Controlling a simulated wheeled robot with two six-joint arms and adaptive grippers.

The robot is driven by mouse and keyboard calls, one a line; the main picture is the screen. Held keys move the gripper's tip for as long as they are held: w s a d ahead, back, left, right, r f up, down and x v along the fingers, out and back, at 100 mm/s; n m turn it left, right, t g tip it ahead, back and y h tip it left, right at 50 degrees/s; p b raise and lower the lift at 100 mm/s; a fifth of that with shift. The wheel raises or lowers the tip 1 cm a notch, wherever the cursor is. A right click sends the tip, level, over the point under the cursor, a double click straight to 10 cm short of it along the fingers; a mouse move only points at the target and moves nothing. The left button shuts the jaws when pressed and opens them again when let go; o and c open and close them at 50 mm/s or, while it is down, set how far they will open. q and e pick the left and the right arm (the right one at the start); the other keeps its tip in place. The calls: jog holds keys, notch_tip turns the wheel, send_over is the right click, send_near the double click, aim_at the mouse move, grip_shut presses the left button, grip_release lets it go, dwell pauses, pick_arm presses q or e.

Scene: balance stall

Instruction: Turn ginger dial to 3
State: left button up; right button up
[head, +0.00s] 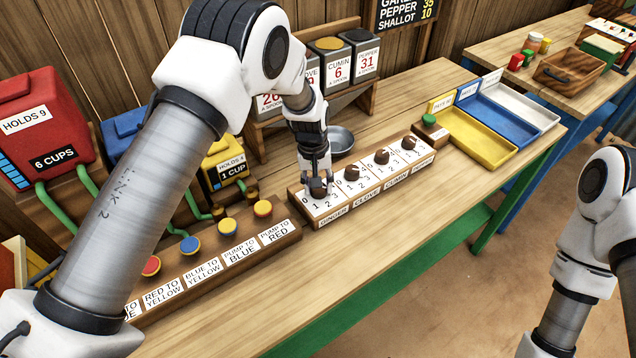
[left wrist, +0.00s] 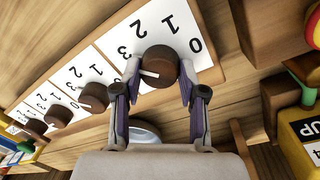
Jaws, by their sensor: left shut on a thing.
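The ginger dial (head: 319,190) is a brown round knob at the left end of the white-topped dial board (head: 338,212), above the GINGER label. My left gripper (head: 316,176) points down over it with its fingers shut on either side. In the left wrist view my gripper (left wrist: 160,68) clasps the knob (left wrist: 161,62). The knob's white pointer faces left in that view, toward the side of the 3 (left wrist: 122,53); the exact alignment is hard to tell. My right arm shows at the right of the head view, but its gripper is out of frame.
The clove (head: 351,172), cumin (head: 381,157) and pepper (head: 409,143) dials stand along the same board. A pump button panel (head: 215,262) lies in front left. A metal bowl (head: 341,140) sits behind the board; a green button (head: 429,120) and trays (head: 481,144) are to the right.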

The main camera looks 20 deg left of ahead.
pick_arm(q)
jog(key=o, duration=1.2)
jog(key=shift+c, duration=0.2)
notch_tip(320, 180, up, 12)
jog(key=a, duration=0.1)
jog(key=shift+s, duration=0.15)
